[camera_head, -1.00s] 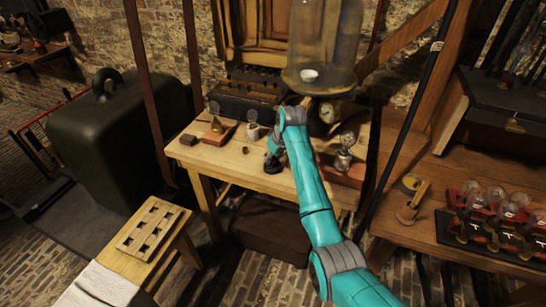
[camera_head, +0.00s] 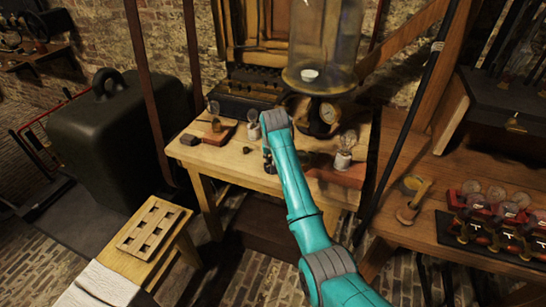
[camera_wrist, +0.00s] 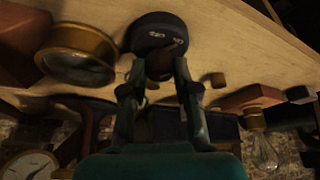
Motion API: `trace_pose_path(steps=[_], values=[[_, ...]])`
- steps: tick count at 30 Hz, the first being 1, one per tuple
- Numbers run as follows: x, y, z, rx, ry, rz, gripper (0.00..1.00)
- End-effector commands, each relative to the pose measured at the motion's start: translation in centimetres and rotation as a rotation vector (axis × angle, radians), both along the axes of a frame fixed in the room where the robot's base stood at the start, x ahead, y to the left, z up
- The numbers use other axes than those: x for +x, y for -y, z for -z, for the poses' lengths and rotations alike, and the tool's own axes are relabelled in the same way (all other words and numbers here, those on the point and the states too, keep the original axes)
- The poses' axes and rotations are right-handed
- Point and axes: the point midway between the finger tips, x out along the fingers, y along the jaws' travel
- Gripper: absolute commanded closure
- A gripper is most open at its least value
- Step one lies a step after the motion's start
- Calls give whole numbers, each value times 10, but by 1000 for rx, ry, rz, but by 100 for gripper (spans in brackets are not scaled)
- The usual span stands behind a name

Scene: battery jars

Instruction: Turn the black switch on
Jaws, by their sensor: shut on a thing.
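The black switch (camera_wrist: 155,28) is a round black disc with pale marks, on the wooden table (camera_wrist: 235,40) in the wrist view. My gripper (camera_wrist: 160,75) has its two fingers closed about a dark part at the disc's near side, and that part is mostly hidden between them. Whether the switch is on or off cannot be read. In the head view my gripper (camera_head: 267,158) is low over the middle of the wooden table (camera_head: 225,160); my arm covers most of it and the switch.
A brass-rimmed round object (camera_wrist: 78,52) sits close beside the switch. A bulb on a white socket (camera_head: 343,158) stands right of my arm, and another bulb on a wooden block (camera_head: 217,130) stands left. A glass dome (camera_head: 322,50) and dial gauge (camera_head: 327,113) stand behind.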

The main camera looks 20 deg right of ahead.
Motion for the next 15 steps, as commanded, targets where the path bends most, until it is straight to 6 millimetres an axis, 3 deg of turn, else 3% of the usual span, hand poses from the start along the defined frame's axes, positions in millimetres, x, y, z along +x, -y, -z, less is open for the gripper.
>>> trace_pose_path(steps=[15], values=[[0, -1, 1, 1, -1, 217, 100]])
